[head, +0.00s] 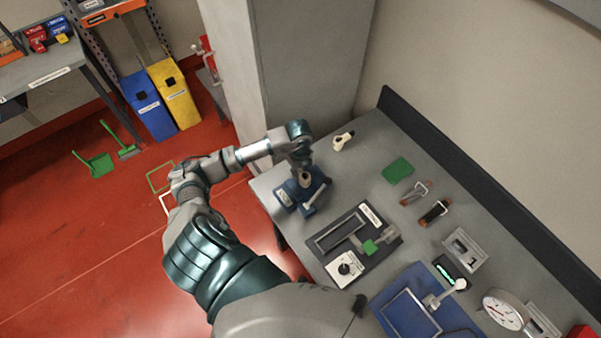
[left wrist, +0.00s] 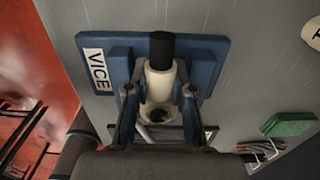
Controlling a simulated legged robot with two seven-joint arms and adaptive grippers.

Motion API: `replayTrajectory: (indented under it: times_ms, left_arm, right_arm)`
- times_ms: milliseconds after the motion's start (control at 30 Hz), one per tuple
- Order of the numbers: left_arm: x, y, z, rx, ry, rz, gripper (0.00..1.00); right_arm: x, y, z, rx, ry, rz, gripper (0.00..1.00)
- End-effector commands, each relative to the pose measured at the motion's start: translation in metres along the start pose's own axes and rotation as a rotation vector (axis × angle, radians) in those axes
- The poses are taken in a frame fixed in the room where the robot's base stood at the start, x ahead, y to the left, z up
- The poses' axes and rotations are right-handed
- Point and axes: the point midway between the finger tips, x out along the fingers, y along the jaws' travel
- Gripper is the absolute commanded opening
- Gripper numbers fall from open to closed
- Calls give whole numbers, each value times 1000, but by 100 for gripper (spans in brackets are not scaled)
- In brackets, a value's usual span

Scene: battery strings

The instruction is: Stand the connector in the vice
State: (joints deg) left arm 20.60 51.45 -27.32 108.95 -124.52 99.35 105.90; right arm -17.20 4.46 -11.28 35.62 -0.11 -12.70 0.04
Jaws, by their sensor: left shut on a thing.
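The blue vice (head: 289,198) sits at the near left corner of the grey bench. It also shows in the left wrist view (left wrist: 209,52), with its VICE label at the left. My left gripper (head: 304,172) is over the vice, pointing down. In the left wrist view the gripper (left wrist: 160,92) is shut on the connector (left wrist: 159,84), a cream body with a black end and a dark opening. The connector also shows small below the gripper in the head view (head: 305,179). I cannot tell whether it touches the vice jaws. My right gripper is out of view.
A cream and black piece (head: 343,141) lies behind the vice. A green block (head: 397,170), clamps (head: 435,213), a dark fixture (head: 390,246) and a dial gauge (head: 505,310) stand further right. A grey pillar (head: 310,70) rises behind the bench.

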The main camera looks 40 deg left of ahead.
Motion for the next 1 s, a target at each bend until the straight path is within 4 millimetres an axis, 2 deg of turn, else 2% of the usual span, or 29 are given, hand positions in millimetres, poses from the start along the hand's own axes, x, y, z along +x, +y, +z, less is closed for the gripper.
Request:
replayTrajectory:
  times_ms: [100,267,300,333,767,867,1000]
  left_arm:
    - [14,0,-1,-1,0,2,0]
    - [15,-1,-4,0,-4,1,0]
    - [15,-1,-5,0,-5,3,28]
    - [14,-1,-6,0,-6,3,33]
    - [13,-1,-3,-1,-3,0,33]
    - [4,-2,-2,-1,-4,-3,33]
    - [-22,-2,-2,0,-4,-5,33]
  right_arm:
    - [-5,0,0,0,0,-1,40]
    - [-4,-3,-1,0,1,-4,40]
    - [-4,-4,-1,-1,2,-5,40]
    - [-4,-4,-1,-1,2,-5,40]
    - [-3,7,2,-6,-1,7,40]
    - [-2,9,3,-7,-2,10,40]
    - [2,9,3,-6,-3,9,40]
